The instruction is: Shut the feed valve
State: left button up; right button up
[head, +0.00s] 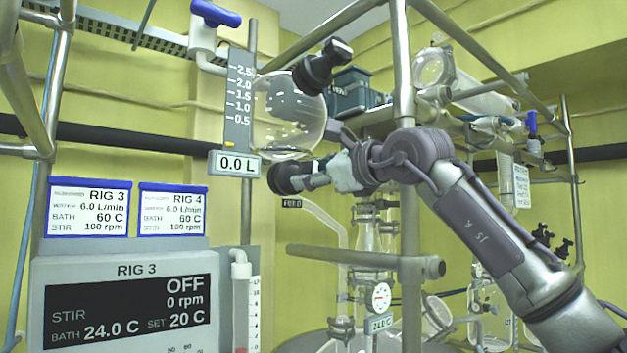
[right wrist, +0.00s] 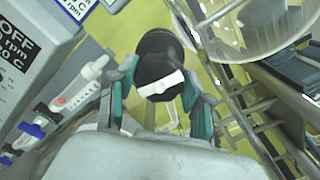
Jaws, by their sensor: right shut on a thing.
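The teal-padded fingers of my right gripper (right wrist: 160,92) stand on either side of the knob. The volume display (head: 237,164) reads 0.0 L, and I see no liquid in the flask. My left gripper is not in view.
The RIG 3 control box (head: 125,300) shows OFF and 0 rpm at lower left. Another black knob-like fitting (head: 320,65) sits on top of the flask. A metal upright (head: 403,75) stands close to my right arm. A blue-handled valve (head: 216,14) is at upper left.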

jog(key=m+b, duration=0.2)
jog(key=m, duration=0.4)
jog(key=shift+f, duration=0.2)
jog(key=m+b, duration=0.2)
jog(key=m, duration=0.3)
jog(key=shift+f+m, duration=0.1)
jog(key=shift+m, duration=0.3)
jog(key=m+b, duration=0.2)
jog(key=m, duration=0.4)
jog(key=shift+w+a, duration=0.1)
jog(key=m+b, duration=0.1)
jog(key=m, duration=0.4)
jog(key=shift+m+b, duration=0.3)
jog(key=shift+m, duration=0.1)
jog(key=m+b, duration=0.1)
jog(key=m, duration=0.9)
jog(key=shift+m, duration=2.7)
jog(key=m, duration=0.5)
jog(key=shift+r+m, duration=0.2)
jog(key=shift+m, duration=0.2)
